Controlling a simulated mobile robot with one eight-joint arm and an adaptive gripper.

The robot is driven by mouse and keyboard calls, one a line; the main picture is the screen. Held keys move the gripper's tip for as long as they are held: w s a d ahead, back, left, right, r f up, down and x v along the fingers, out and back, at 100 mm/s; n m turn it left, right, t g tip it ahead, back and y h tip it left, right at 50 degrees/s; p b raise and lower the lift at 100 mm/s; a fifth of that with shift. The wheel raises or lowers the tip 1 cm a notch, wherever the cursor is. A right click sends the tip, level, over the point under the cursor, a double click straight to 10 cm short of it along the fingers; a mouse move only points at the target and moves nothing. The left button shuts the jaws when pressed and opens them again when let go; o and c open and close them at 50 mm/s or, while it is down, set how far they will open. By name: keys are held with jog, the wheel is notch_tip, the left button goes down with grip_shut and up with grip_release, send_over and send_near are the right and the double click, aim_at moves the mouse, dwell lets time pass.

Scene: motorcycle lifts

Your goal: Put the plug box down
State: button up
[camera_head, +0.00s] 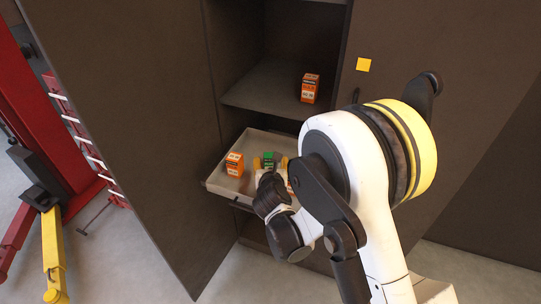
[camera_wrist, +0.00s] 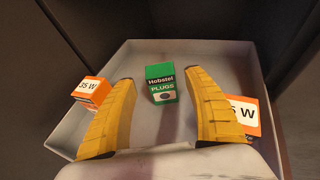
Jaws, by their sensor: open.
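The green plug box (camera_wrist: 162,84), labelled "Hobstel PLUGS", stands in a pale pulled-out drawer or tray (camera_wrist: 205,49) of the cabinet. In the head view the plug box (camera_head: 268,159) shows just beyond my fingers, and the tray (camera_head: 225,184) is partly hidden by my arm. My gripper (camera_wrist: 160,112) is open, with its yellow fingers spread left and right of the box in the picture. Clear gaps show between the box and both fingers. In the head view my gripper (camera_head: 268,164) is low over the tray.
Orange-and-white "35 W" boxes stand in the tray, one at left (camera_wrist: 92,91) and one at right (camera_wrist: 242,114), close to my fingers. Another orange box (camera_head: 310,88) stands on the shelf above (camera_head: 262,86). Cabinet doors flank the opening. A red lift (camera_head: 60,150) is at left.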

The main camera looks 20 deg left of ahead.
jog(key=v, duration=0.7)
jog(key=s+d+r+m+g+h, duration=0.1)
jog(key=d+r+m, duration=0.3)
jog(key=d+m, duration=0.35)
jog(key=s+d+r+m+g+h, duration=0.1)
jog(key=d+r+m+h, duration=0.1)
jog(key=d+r+m, duration=0.5)
jog(key=d+r+m+g+h, duration=0.1)
jog(key=d+r+m, duration=0.1)
jog(key=d+m, duration=0.6)
jog(key=s+d+m+g, duration=0.1)
jog(key=s+d+m, duration=0.6)
jog(key=s+m, duration=0.1)
jog(key=s+d+r+m+g, duration=0.1)
jog(key=s+d+m, duration=0.6)
jog(key=s+m, duration=0.2)
jog(key=shift+s+d+r+g, duration=0.3)
jog(key=shift+s+g, duration=0.1)
jog(key=shift+s, duration=0.6)
